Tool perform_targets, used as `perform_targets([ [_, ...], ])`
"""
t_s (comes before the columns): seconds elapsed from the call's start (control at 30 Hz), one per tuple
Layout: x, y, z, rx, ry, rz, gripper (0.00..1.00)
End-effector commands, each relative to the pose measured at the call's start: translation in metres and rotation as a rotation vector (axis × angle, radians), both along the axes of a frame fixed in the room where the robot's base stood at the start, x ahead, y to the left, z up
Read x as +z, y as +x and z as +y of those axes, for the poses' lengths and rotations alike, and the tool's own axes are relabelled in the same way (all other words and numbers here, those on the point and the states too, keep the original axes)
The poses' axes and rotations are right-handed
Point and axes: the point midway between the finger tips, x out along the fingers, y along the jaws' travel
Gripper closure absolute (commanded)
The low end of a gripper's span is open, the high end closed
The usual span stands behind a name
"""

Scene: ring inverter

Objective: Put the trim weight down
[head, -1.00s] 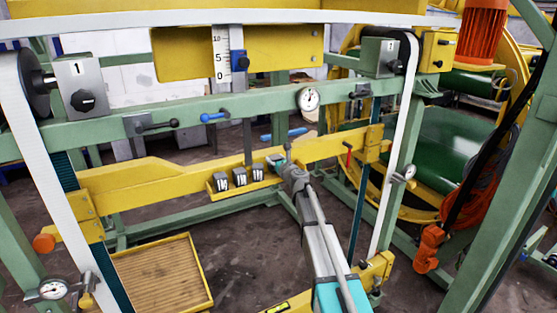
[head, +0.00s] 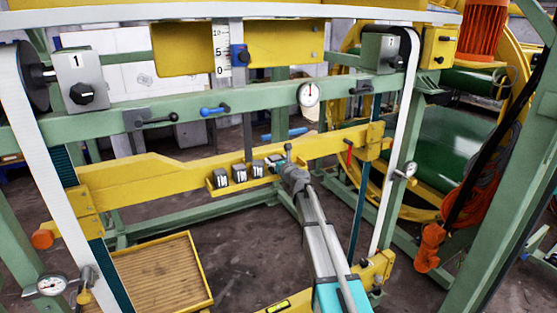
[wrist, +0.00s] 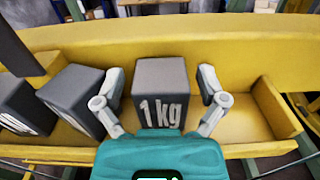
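The trim weight is a dark grey block marked "1 kg" (wrist: 160,92). In the wrist view it sits upright in a yellow tray (wrist: 240,125), at the right end of a row of similar blocks. My gripper (wrist: 161,88) has one finger on each side of it, with a visible gap on both sides. The left finger is close to the neighbouring block (wrist: 72,95). In the head view my gripper (head: 277,162) is at the right end of the tray (head: 216,188) and largely hides the weight.
Several dark weights, such as this one (head: 240,174), stand to the left in the tray. A yellow beam (head: 130,182) runs behind them. The tray's right end (wrist: 275,108) has some bare floor beside the weight. A wooden-floored yellow tray (head: 160,275) lies lower left.

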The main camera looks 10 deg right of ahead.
Motion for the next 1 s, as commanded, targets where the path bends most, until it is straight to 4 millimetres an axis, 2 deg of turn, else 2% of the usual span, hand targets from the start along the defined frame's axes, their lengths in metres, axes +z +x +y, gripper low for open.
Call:
perform_targets([
  [0.53, 0.002, -0.002, -0.001, 0.0, 0.0, 0.0, 0.02],
  [0.77, 0.001, -0.024, -0.008, -0.001, 0.0, 0.0, 0.02],
  [1.0, 0.001, -0.061, -0.019, -0.001, 0.0, 0.0, 0.02],
])
